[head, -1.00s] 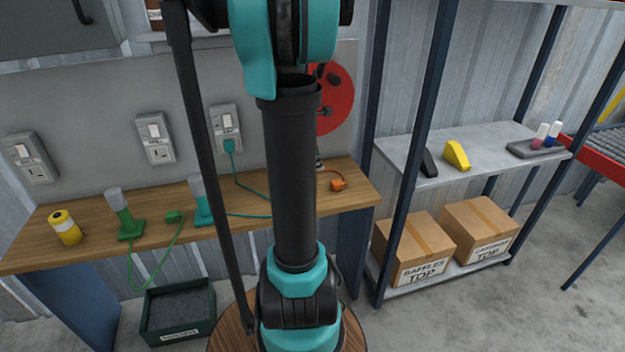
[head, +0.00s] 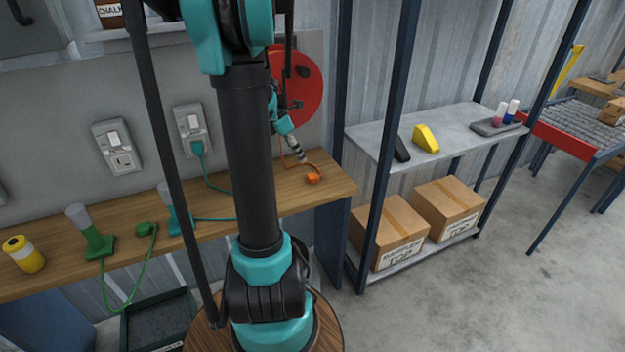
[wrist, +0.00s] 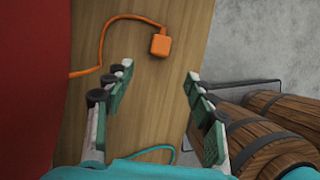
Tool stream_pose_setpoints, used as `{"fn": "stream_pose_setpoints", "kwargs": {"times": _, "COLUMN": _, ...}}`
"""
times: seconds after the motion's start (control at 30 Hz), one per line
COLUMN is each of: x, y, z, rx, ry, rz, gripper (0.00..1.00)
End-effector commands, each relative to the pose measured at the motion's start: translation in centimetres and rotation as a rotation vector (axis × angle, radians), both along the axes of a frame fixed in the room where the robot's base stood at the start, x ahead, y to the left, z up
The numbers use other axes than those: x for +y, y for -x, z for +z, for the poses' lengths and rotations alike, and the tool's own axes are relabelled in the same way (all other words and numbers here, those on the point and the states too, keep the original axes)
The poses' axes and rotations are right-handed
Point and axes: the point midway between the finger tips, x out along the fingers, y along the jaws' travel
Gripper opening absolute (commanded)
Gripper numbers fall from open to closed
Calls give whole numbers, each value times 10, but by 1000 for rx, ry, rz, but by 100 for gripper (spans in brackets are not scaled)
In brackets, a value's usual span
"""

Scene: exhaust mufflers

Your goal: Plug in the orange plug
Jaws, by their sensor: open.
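The orange plug (head: 313,179) lies on the right end of the wooden bench (head: 270,205), its orange cord running back toward the red reel (head: 305,90). In the wrist view the orange plug (wrist: 160,44) lies beyond my fingertips, between their lines. My gripper (wrist: 160,80) is open and empty, above the bench and apart from the plug. Another socket (head: 192,128) holds a teal plug (head: 197,148).
A green plug (head: 146,229), a green tool (head: 93,236) and a yellow roll (head: 23,253) stand on the bench's left part. A shelf rack (head: 450,132) with cardboard boxes (head: 388,233) stands right. In the wrist view, wooden barrels (wrist: 270,140) are beside the right finger.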

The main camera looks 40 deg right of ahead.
Motion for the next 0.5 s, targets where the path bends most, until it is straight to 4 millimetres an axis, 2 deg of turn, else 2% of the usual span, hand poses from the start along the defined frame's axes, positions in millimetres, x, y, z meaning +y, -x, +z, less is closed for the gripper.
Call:
{"fn": "stream_pose_setpoints", "kwargs": {"times": 0.1, "x": -10, "y": 3, "z": -23, "rx": -1, "ry": 0, "rz": -3, "gripper": 55}}
{"fn": "stream_pose_setpoints", "kwargs": {"times": 0.3, "x": -22, "y": 7, "z": -55, "rx": -1, "ry": 0, "rz": -2, "gripper": 55}}
{"fn": "stream_pose_setpoints", "kwargs": {"times": 0.5, "x": -28, "y": 9, "z": -69, "rx": 0, "ry": 0, "rz": -1, "gripper": 55}}
